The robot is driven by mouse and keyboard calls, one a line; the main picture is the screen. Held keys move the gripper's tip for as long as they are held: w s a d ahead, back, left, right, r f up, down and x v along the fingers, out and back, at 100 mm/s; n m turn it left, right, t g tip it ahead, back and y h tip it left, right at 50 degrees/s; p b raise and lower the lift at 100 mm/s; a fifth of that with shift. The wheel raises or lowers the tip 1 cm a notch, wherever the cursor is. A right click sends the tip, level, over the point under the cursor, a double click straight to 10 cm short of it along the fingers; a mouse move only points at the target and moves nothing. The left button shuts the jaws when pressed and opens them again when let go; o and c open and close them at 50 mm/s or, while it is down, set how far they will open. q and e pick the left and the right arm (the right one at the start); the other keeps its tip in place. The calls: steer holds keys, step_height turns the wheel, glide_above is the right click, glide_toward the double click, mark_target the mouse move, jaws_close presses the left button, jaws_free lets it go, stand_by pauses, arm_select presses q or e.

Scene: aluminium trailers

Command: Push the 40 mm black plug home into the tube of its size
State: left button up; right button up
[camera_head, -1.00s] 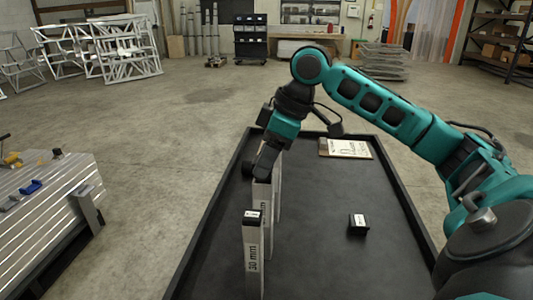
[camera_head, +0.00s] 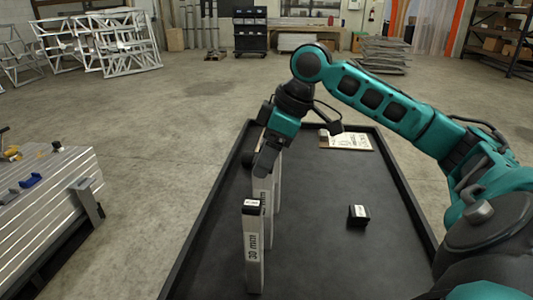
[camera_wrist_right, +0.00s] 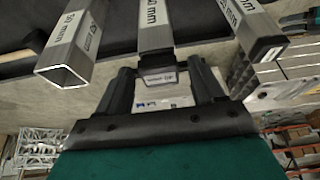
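The 40 mm black plug (camera_wrist_right: 160,76) shows its labelled end at the mouth of the middle tube (camera_wrist_right: 155,28) in the right wrist view. My right gripper (camera_wrist_right: 160,72) has one finger on each side of this plug and appears shut on it. How deep the plug sits is hard to tell. In the head view my right gripper (camera_head: 265,168) is at the top of the middle tube (camera_head: 262,188), hiding the plug. My left gripper is not in view.
The 30 mm tube (camera_head: 254,250) stands in front with a black plug (camera_head: 251,206) at its top. An open 50 mm tube (camera_wrist_right: 70,50) is beside the middle one. Another black plug (camera_head: 358,215) lies on the dark tray (camera_head: 320,255), whose right side is mostly clear.

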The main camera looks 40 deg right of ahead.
steer(key=shift+o, duration=0.5)
steer(key=shift+d+r, duration=0.1)
steer(key=shift+r, duration=0.2)
steer(key=p+v, duration=0.2)
steer(key=v, duration=1)
steer(key=shift+s, duration=0.2)
